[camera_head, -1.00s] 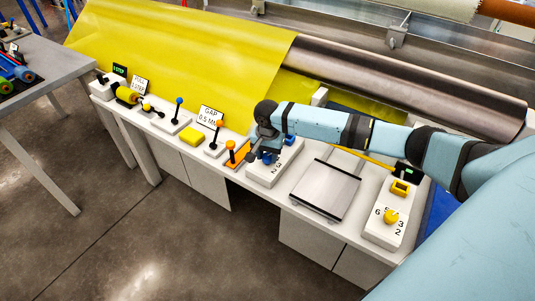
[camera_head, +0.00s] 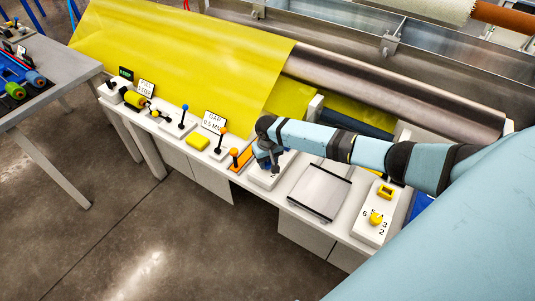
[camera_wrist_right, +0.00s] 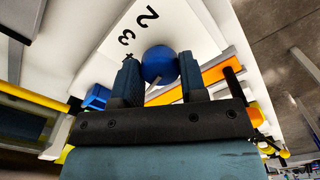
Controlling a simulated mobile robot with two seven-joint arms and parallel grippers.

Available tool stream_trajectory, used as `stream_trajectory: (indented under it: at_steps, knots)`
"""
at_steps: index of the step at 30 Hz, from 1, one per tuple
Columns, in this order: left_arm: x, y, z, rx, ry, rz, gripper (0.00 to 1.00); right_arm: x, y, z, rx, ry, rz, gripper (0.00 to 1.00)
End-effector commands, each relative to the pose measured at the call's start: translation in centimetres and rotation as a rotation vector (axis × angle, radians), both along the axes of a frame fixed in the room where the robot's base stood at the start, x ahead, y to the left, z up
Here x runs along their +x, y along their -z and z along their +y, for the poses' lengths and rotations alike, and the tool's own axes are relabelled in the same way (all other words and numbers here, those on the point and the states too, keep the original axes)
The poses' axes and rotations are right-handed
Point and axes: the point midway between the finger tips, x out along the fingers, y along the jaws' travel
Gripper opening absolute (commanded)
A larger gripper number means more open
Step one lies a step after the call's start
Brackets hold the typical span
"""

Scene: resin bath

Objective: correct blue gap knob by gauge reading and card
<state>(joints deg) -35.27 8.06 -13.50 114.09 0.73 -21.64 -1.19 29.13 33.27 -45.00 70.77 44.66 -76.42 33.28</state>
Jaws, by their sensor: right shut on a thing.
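The blue gap knob (camera_wrist_right: 160,65) is a round ball on a white panel (camera_wrist_right: 112,38) with black numbers; 2 and 3 are readable in the right wrist view. My right gripper (camera_wrist_right: 159,78) is shut on the knob, one dark finger on each side. In the head view my right gripper (camera_head: 270,166) is low over the panel (camera_head: 262,180) and hides the knob. A white card (camera_head: 213,122) reading "GAP 0.5 MM" stands left of the gripper. I cannot make out a gap gauge reading. My left gripper is not in view.
An orange block (camera_head: 241,158) is just left of the panel. A grey plate (camera_head: 319,192) and a panel with a yellow knob (camera_head: 376,219) are to the right. A yellow sheet (camera_head: 180,60) and a metal roller (camera_head: 390,85) lie behind.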

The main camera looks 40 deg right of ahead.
Motion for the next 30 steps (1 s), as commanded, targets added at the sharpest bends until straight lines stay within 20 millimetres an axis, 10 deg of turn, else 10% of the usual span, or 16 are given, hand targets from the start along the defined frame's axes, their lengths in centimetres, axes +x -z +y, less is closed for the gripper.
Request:
stream_trajectory:
  at_steps: [30]
  knots:
    - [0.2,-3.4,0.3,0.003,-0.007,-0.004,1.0,0.1,0.0,-0.1,0.001,-0.797,-0.001,0.15]
